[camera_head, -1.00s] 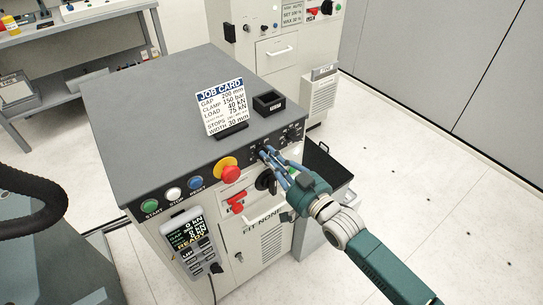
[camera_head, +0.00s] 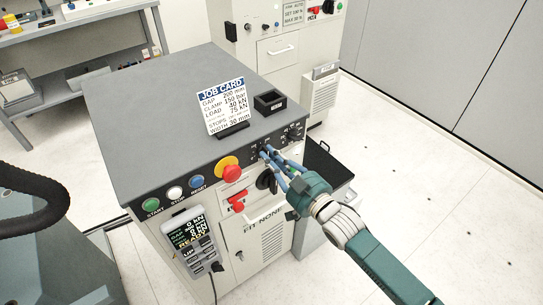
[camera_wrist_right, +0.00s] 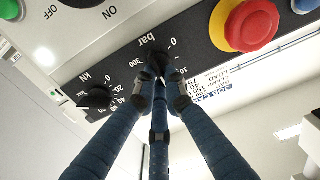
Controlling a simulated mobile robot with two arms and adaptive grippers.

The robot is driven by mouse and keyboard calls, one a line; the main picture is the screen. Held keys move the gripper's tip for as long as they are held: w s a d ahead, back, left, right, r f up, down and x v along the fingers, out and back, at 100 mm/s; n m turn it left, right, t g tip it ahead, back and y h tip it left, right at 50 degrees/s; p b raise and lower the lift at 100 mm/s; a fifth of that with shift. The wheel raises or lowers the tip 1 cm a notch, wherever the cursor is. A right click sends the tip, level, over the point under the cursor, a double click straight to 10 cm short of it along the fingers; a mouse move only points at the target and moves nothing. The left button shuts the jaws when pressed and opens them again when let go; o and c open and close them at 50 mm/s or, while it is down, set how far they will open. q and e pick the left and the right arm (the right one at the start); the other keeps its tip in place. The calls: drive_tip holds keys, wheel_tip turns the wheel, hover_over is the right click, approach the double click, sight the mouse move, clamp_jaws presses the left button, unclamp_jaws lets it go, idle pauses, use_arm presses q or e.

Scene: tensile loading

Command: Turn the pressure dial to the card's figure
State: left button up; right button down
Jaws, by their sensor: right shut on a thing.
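The job card (camera_head: 227,108) stands on the grey cabinet top and reads CLAMP 150 bar. My right gripper (camera_head: 266,153) reaches the dark front panel from the right. In the right wrist view its blue fingers (camera_wrist_right: 160,75) are shut around the black pressure dial (camera_wrist_right: 158,56), marked "bar", with 0 and 300 on its scale. The fingers cover most of the knob, and its pointer cannot be read. My left gripper is not in view.
A black kN dial (camera_wrist_right: 95,98) sits beside the pressure dial. A red emergency button (camera_head: 231,173) and green, white and blue buttons are along the panel. A pendant (camera_head: 190,240) hangs on the cabinet front. A small black tray (camera_head: 269,103) is on top.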

drive_tip(key=c, duration=1.8)
unclamp_jaws()
drive_tip(key=v, duration=1.2)
